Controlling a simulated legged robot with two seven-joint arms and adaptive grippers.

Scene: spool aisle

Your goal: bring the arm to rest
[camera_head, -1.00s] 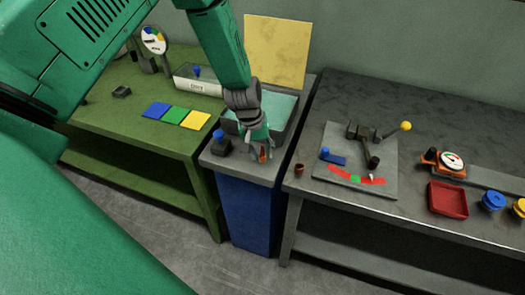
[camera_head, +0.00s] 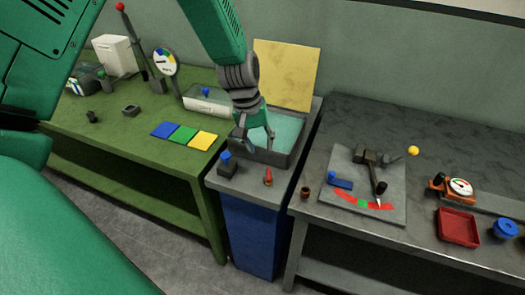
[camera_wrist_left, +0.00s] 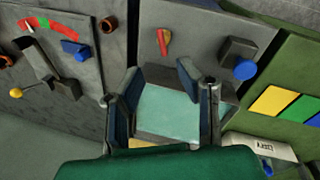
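My left gripper (camera_head: 257,143) hangs from its green arm over the teal-bottomed grey tray (camera_head: 298,150) in the head view. Its fingers are apart with nothing held between them. In the left wrist view the open gripper (camera_wrist_left: 158,75) frames the teal tray bottom (camera_wrist_left: 165,112). A small red-and-orange piece (camera_head: 268,177) is on the grey stand top in front of the gripper, apart from it; it also shows in the left wrist view (camera_wrist_left: 163,42). My right gripper is in neither view.
A blue-knobbed block (camera_head: 227,168) sits left of the red-and-orange piece. A yellow panel (camera_head: 287,75) stands behind the tray. The green bench (camera_head: 110,140) at left holds coloured squares and a dial. The dark bench at right holds a lever plate (camera_head: 335,205) and a red tray (camera_head: 458,228).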

